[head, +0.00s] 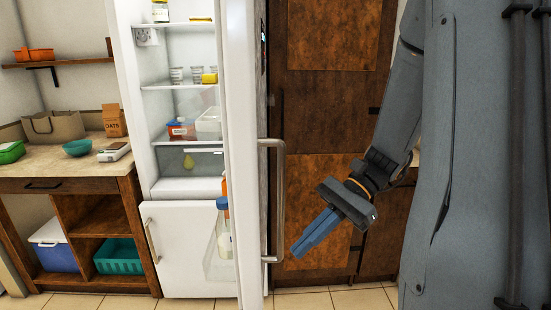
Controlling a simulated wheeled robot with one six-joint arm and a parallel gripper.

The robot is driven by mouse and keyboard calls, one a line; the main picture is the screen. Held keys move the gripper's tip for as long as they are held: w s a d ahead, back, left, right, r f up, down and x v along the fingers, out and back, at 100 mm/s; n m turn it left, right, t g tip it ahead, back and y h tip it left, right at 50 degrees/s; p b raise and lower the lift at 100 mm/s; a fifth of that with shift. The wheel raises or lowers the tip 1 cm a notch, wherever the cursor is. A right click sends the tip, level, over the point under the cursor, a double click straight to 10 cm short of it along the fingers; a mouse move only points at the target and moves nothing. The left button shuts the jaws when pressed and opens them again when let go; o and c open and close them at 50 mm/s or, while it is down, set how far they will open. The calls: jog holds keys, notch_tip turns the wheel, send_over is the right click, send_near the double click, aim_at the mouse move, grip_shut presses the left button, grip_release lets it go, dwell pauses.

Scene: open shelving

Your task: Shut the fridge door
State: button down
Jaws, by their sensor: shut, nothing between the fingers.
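The fridge (196,250) stands at left of centre with its upper compartment open. Its white door (240,90) is swung wide open and seen nearly edge-on, with bottles in its inner rack. A vertical metal handle (279,200) sits on the outer face of the door. My gripper (301,249) is to the right of the handle, apart from it in the picture. Its blue fingers are together and empty, pointing down and left. How far the fingers are from the door in depth is hard to tell.
Shelves inside the fridge hold cups, a clear container (208,124) and a red-and-blue box (181,129). A wooden counter (60,171) with a bowl and bag stands left. Brown cabinets (325,110) rise behind my gripper. Tiled floor (330,300) shows below.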

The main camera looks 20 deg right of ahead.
aim_at(282, 169)
jog(key=w+d+r+m+t+y+p, duration=0.1)
jog(key=w+d+r+m+t+y, duration=0.25)
jog(key=d+r, duration=0.2)
jog(key=w+d+r+m+t+y+p, duration=0.25)
jog(key=d+r+m+t, duration=0.2)
jog(key=r, duration=0.25)
jog(key=shift+n, duration=0.4)
jog(key=x, duration=0.4)
jog(key=p+x, duration=0.1)
jog(key=x, duration=0.3)
jog(key=p+x, duration=0.1)
jog(key=x, duration=0.3)
jog(key=shift+w+d+f, duration=0.1)
jog(key=shift+w+f, duration=0.15)
jog(key=shift+f, duration=0.05)
jog(key=shift+w+a+f, duration=0.1)
jog(key=shift+w+a, duration=0.1)
jog(key=shift+a, duration=0.3)
jog(key=shift+w+a, duration=0.1)
